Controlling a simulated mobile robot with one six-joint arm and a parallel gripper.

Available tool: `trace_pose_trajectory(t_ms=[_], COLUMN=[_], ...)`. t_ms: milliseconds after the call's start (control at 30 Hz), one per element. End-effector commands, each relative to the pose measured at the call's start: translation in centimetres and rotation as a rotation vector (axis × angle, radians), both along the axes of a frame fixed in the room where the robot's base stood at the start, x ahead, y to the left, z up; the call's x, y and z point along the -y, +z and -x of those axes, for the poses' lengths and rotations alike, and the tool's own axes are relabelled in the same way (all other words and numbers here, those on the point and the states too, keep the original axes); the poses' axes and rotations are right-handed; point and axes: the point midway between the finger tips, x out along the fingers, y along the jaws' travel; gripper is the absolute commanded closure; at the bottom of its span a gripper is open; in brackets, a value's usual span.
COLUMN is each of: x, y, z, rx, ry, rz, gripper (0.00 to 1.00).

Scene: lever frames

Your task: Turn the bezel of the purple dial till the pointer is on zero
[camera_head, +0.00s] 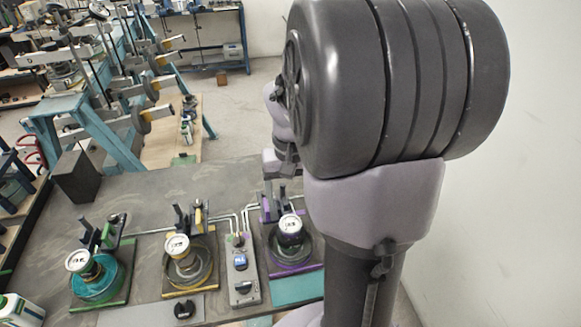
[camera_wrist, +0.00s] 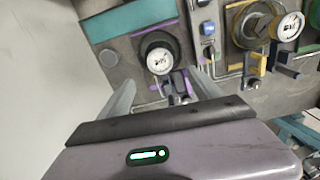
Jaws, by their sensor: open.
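The purple dial (camera_head: 290,228) stands on the purple-edged plate (camera_head: 306,266) at the right of the row, with a round white face and a dark body. In the wrist view the purple dial (camera_wrist: 159,61) shows its face near the upper middle. Its pointer and marks are too small to read. A lever-like purple-and-dark fixture (camera_wrist: 178,84) stands beside it. My gripper (camera_wrist: 163,82) is open, its two grey fingers spread on either side of that fixture in the picture. Nothing shows between them in their grip; I cannot tell the distance to the dial.
The yellow dial (camera_head: 177,246) and the teal dial (camera_head: 79,262) stand to the left on the same table. A grey control box (camera_head: 242,276) with a blue switch sits between yellow and purple. A dark block (camera_head: 77,175) stands at the table's left. A white wall is at right.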

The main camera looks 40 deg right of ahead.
Motion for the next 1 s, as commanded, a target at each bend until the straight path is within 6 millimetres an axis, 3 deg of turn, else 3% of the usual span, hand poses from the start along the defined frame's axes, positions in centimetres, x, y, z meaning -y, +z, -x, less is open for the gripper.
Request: trace_pose_trajectory(t_ms=[33, 100, 300, 800, 867, 967, 1000], x=[0.0, 0.1, 0.0, -0.1, -1.5, -8.0, -11.3], y=[2.1, 4.1, 7.2, 7.5, 7.1, 5.3, 4.2], z=[-0.1, -0.1, 0.0, 0.0, -0.1, 0.2, 0.9], rx=[0.003, 0.003, 0.0, 0.001, 0.027, 0.152, 0.218], ry=[-0.001, 0.0, 0.0, 0.001, 0.014, 0.074, 0.102], rz=[0.002, 0.002, 0.0, 0.0, 0.005, 0.019, 0.013], gripper=[0.25, 0.25, 0.25, 0.25, 0.25, 0.25, 0.25])
